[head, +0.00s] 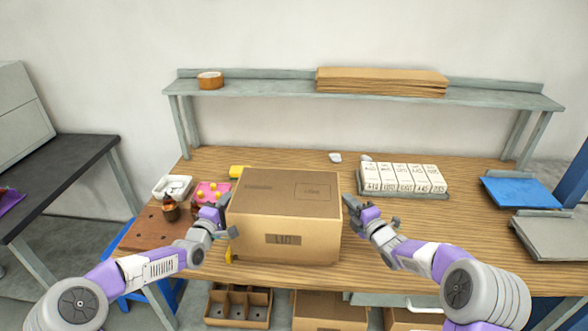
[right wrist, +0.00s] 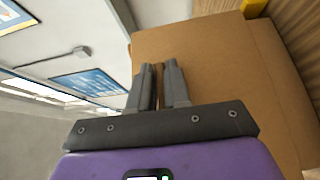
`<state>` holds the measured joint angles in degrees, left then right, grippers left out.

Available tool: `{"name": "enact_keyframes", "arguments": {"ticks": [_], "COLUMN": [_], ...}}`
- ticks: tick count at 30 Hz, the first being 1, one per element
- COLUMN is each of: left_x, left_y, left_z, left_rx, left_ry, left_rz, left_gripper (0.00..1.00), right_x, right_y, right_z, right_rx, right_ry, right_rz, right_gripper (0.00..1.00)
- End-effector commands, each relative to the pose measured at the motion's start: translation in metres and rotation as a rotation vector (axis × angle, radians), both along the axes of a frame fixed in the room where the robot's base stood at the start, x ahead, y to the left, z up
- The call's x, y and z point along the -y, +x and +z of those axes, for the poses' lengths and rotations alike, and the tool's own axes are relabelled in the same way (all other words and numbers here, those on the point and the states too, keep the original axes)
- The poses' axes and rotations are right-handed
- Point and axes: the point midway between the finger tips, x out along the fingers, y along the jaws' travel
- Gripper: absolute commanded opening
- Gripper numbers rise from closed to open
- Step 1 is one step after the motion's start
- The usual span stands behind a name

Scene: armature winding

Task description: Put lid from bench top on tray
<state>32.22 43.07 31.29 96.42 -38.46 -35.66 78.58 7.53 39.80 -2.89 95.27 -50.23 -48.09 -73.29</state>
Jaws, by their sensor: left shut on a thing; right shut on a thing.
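A large cardboard lid (head: 285,215), box-shaped with a dark label on its front, is over the middle of the bench top. I cannot tell if its underside touches the wood. My left gripper (head: 225,212) is shut on its left side. My right gripper (head: 352,212) is shut on its right side; in the right wrist view its fingers (right wrist: 161,88) pinch the edge of the lid's cardboard wall (right wrist: 215,60). A grey tray (head: 405,196) filled with white labelled blocks sits to the right of the lid. Whatever is under or behind the lid is hidden.
Left of the lid are a white dish (head: 172,187), a pink block with yellow knobs (head: 212,192) and a brown board (head: 155,232). A blue panel (head: 520,192) and a grey panel (head: 553,236) lie at the right. A shelf (head: 270,88) runs along the back.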

Motion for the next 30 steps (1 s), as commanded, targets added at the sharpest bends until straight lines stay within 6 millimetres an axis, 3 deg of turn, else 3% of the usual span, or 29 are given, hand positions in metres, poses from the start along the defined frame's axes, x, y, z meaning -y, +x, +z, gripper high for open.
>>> {"name": "enact_keyframes", "arguments": {"ticks": [14, 30], "left_x": [-0.001, -0.001], "left_y": [0.000, 0.000], "left_z": [-0.002, -0.038], "left_rx": [0.000, 0.000], "left_ry": [-0.001, -0.001], "left_rz": [0.002, 0.001], "left_gripper": [0.00, 0.00], "right_x": [0.001, 0.000], "right_y": [0.000, 0.000], "right_z": [-0.002, -0.038], "right_rx": [0.001, 0.000], "right_ry": [0.000, 0.000], "right_rz": [-0.001, 0.000], "right_gripper": [0.00, 0.00]}}
